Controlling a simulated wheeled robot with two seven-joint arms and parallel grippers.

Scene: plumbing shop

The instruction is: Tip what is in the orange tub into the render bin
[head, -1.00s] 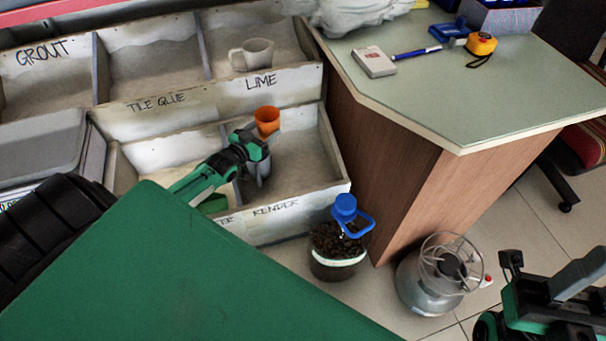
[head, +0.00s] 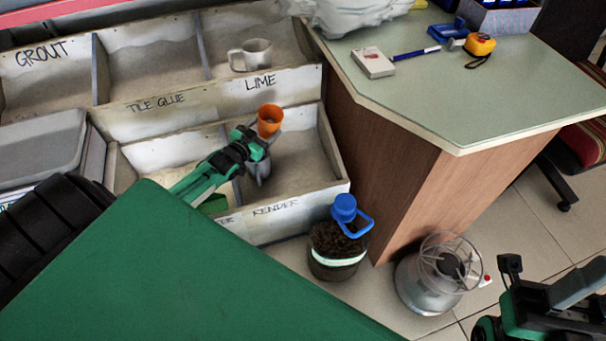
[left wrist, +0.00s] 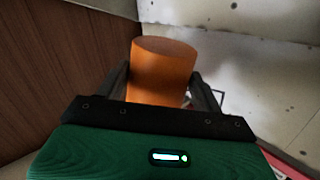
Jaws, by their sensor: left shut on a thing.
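The orange tub (head: 270,119) is held by my left gripper (head: 262,138), whose arm comes in from the left. In the left wrist view the orange tub (left wrist: 162,70) sits between the two fingers of my left gripper (left wrist: 163,88), which is shut on it. What is in the tub cannot be made out. My right gripper (head: 540,310) shows partly at the lower right edge; its fingertips are not clear.
Behind are bins marked grout, tile glue and lime; a mug (head: 250,54) sits in the lime bin. A wooden counter (head: 400,180) stands close on the right.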

